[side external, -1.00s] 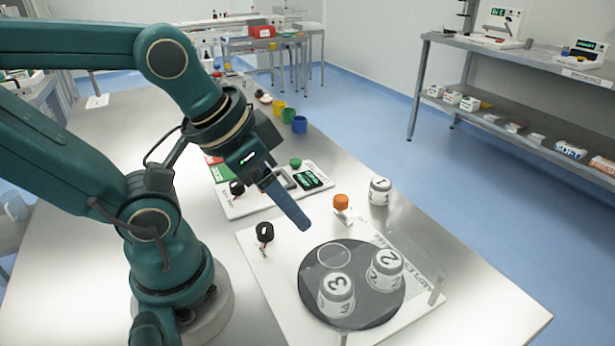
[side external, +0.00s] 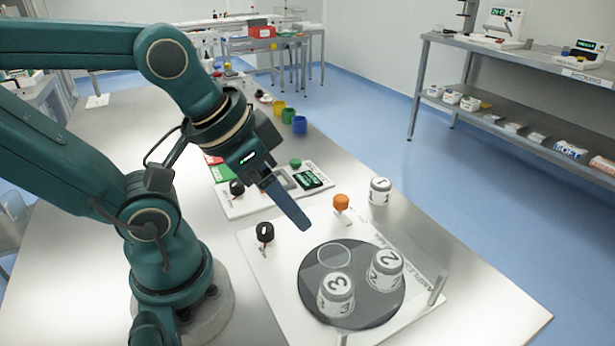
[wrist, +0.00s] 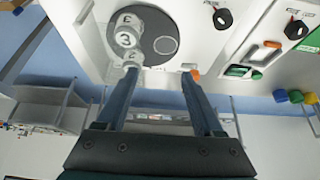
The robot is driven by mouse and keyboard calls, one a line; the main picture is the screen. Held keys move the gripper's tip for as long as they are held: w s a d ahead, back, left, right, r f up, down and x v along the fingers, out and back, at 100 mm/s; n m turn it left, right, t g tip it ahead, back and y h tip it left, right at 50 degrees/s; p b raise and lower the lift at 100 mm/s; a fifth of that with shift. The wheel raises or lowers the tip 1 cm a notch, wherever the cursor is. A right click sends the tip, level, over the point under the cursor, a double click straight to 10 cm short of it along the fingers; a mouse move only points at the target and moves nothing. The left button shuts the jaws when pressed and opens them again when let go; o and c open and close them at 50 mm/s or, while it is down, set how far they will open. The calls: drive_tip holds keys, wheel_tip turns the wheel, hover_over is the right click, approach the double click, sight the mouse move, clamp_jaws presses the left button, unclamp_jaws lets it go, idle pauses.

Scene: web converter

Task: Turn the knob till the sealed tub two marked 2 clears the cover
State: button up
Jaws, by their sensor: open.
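A dark round turntable (side external: 352,318) on a white board carries two white lidded tubs, tub 2 (side external: 386,268) and tub 3 (side external: 336,295), plus an empty pale ring. A clear cover on posts (side external: 437,289) seems to stand over the near right part; its exact edge is hard to see. Tub 1 (side external: 380,191) stands apart behind the turntable. My gripper (side external: 303,226) hangs above the board between knob and turntable, touching neither. In the wrist view its fingers (wrist: 160,71) are apart with nothing held.
An orange-topped piece (side external: 341,202) stands at the board's back edge. Behind is a second panel (side external: 240,208) with another black knob (side external: 237,187) and a display (side external: 312,179). Coloured cups (side external: 299,125) line the table behind. The table right of the board is clear.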

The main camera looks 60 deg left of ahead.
drive_tip(key=shift+o, duration=0.2)
drive_tip(key=n+g+h, duration=0.4)
drive_tip(key=n+g, duration=0.3)
drive_tip(key=n, duration=0.7)
hover_over(265, 226)
drive_tip(key=w+a, duration=0.1)
drive_tip(key=a, duration=0.1)
wheel_tip(265, 226, down, 8)
drive_tip(key=shift+w+d+r, duration=0.1)
drive_tip(key=shift+d, duration=0.05)
drive_tip(key=shift+s+a+f+n, duration=0.25)
drive_tip(key=shift+s+f+n, duration=0.1)
drive_tip(key=shift+f+n, duration=0.15)
drive_tip(key=shift+x, duration=2.4)
drive_tip(key=shift+w+d, duration=0.1)
drive_tip(key=shift+r, duration=0.1)
clamp_jaws()
